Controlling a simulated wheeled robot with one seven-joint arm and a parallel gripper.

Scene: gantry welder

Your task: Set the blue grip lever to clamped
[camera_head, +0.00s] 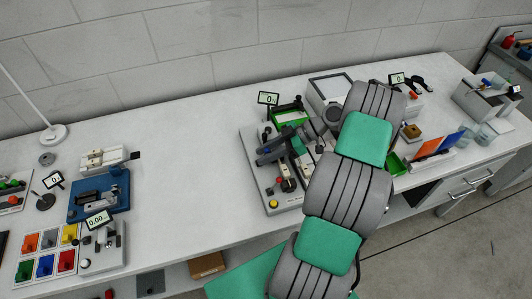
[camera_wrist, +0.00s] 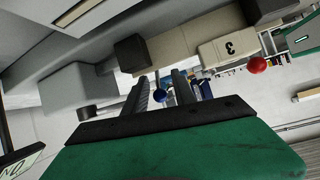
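In the wrist view, my gripper (camera_wrist: 160,84) shows two dark ridged fingers standing apart. A small blue ball-shaped knob (camera_wrist: 158,96) shows in the gap between them; it looks like the end of the blue grip lever. I cannot tell its depth or whether the fingers touch it. The lever's shaft and its setting are not clear. In the head view, the welder station (camera_head: 257,186) is a grey base with dark bars and small knobs, partly hidden by my arm. The blue knob cannot be picked out there.
In the wrist view, a red ball knob (camera_wrist: 257,65) and a beige block marked 3 (camera_wrist: 228,48) are close by. In the head view, a green bin (camera_head: 288,117) and an open grey box (camera_head: 318,94) stand behind the station.

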